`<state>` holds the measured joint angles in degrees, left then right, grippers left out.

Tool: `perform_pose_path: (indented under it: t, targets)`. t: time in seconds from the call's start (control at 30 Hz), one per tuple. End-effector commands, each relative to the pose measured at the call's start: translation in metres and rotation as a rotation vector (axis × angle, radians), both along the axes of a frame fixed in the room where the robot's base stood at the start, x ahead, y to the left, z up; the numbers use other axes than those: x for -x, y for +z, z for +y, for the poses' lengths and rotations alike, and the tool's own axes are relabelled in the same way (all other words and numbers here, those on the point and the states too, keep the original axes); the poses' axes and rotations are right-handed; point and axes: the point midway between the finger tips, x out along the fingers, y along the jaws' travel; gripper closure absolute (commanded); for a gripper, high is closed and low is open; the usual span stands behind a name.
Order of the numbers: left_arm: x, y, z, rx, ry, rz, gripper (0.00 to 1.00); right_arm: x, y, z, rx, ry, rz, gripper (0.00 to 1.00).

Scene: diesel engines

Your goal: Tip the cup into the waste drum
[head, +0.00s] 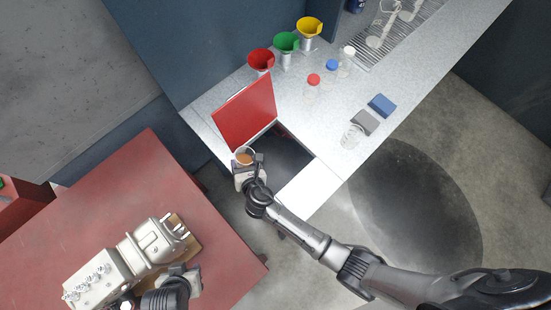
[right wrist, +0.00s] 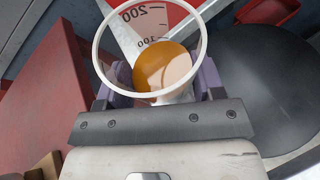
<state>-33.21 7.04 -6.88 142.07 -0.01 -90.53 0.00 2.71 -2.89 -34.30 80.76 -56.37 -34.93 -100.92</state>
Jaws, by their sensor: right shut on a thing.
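The cup (head: 244,157) is a clear vessel holding orange-brown liquid. My right gripper (head: 250,168) is shut on it, in front of a raised red panel (head: 245,112). The right wrist view shows the cup's round rim (right wrist: 95,60), the liquid (right wrist: 163,66) and scale marks; the cup looks roughly upright. A dark opening (head: 287,155) lies right of the red panel's foot; I cannot tell whether it belongs to the waste drum. My left gripper (head: 184,275) is beside the engine, its jaws unclear.
A pale engine (head: 128,265) stands on the red table (head: 175,195). The grey bench (head: 325,115) holds red, green and yellow funnels (head: 286,42), capped bottles (head: 313,83), a glass beaker (head: 352,134), grey and blue blocks (head: 381,105) and a rack (head: 400,35).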

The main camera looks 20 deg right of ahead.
Motion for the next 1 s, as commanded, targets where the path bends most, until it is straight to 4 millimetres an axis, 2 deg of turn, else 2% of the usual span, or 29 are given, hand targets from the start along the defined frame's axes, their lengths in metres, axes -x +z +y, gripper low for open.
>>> perform_pose_path:
  t: [0.17,0.23,0.47,0.6,1.0]
  targets:
    - [0.000,0.000,0.001,-0.005,-0.004,-0.001,0.62,-0.001,0.004,-0.007,-0.088,-0.001,0.006,0.65]
    - [0.000,-0.007,0.001,-0.005,-0.004,-0.002,0.62,-0.001,-0.002,-0.009,-0.123,-0.001,0.010,0.65]
    - [0.000,-0.017,0.001,-0.002,-0.001,-0.001,0.62,-0.001,-0.007,-0.017,-0.237,0.000,0.017,0.65]
    - [0.000,-0.013,-0.001,0.002,0.001,0.000,0.62,-0.002,0.001,-0.023,-0.306,0.000,0.022,0.65]
    - [0.000,-0.015,-0.003,0.009,0.005,-0.001,0.62,-0.002,0.003,-0.028,-0.391,0.001,0.030,0.65]
